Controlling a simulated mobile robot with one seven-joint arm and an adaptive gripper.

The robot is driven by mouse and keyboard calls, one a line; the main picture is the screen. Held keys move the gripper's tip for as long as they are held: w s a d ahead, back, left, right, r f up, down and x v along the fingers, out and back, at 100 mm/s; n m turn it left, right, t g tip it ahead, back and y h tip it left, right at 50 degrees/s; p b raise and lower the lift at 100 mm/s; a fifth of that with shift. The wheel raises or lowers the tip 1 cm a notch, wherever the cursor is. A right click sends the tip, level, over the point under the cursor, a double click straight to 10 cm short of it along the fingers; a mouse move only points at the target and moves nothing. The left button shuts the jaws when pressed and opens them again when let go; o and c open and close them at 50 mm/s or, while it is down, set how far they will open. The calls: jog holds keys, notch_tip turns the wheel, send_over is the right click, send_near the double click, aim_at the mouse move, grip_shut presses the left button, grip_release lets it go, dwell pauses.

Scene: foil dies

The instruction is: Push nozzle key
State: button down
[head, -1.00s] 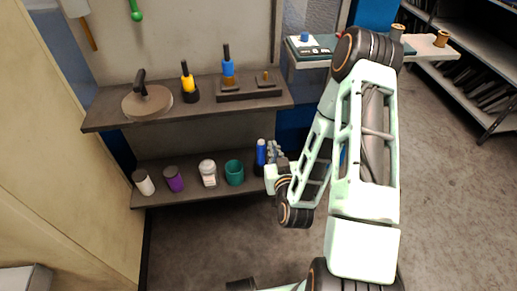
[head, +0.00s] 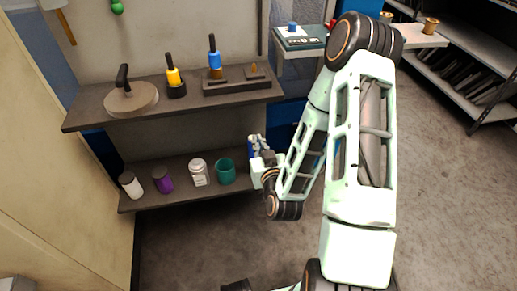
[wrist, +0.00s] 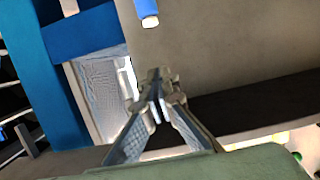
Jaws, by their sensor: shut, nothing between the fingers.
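I cannot tell for certain which item is the nozzle key. A blue cylindrical item (head: 251,150) stands at the right end of the lower shelf (head: 190,193), mostly hidden behind my gripper (head: 256,142). In the wrist view a blue cylinder with a pale end (wrist: 147,8) shows at the top edge, ahead of my gripper (wrist: 156,76) and apart from it. The gripper's fingers are together with nothing between them. On the upper shelf a dark block (head: 237,87) carries a blue-banded tool (head: 214,59) and a small brass knob (head: 253,70).
The lower shelf also holds a teal cup (head: 226,171), a white jar (head: 198,172), a purple jar (head: 162,180) and a white bottle (head: 131,185). The upper shelf has a round lidded disc (head: 131,98) and a yellow tool (head: 174,80).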

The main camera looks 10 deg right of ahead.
jog(key=w+f+b, duration=0.4)
jog(key=w+f, duration=0.2)
jog(key=w, duration=0.1)
jog(key=shift+w, duration=0.4)
jog(key=shift+f, duration=0.1)
